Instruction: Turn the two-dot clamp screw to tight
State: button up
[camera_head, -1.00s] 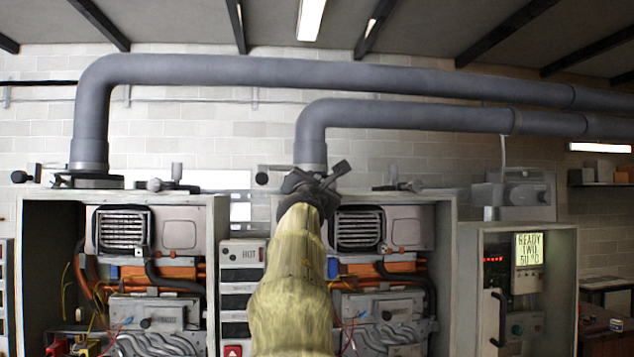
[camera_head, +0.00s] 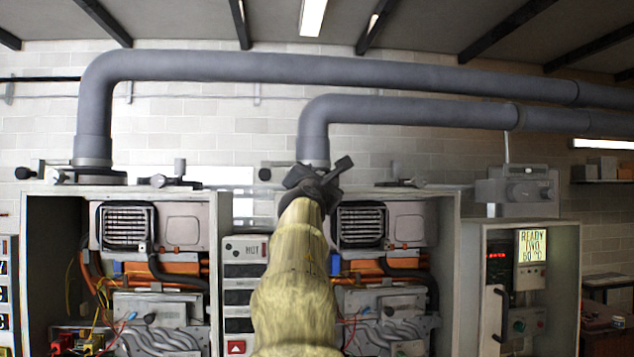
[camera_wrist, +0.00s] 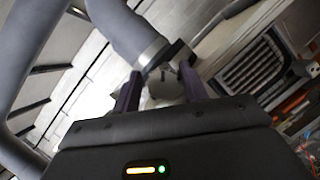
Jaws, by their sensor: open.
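My gripper (camera_head: 322,178) is in front of the base of the right grey flue pipe (camera_head: 313,140), on top of the right heater cabinet. In the wrist view its two dark fingers (camera_wrist: 160,90) are apart, with a grey metal piece (camera_wrist: 166,88) seen between them. A pale clamp band (camera_wrist: 150,53) circles the pipe just beyond. I cannot tell whether the fingers touch anything. A black knob (camera_head: 264,174) sticks out left of the right pipe's base. A similar knob (camera_head: 23,173) sits left of the left pipe's base. No dot marks are readable, and my arm hides part of the right clamp.
The left flue pipe (camera_head: 93,115) rises from the left cabinet (camera_head: 120,193). Small valve fittings (camera_head: 168,181) stand on the cabinet tops. A control cabinet with a lit "READY" display (camera_head: 532,246) is at right. Open wall space lies between the pipes.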

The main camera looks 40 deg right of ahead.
jog(key=shift+d+f+n, duration=0.15)
jog(key=shift+f+n, duration=0.15)
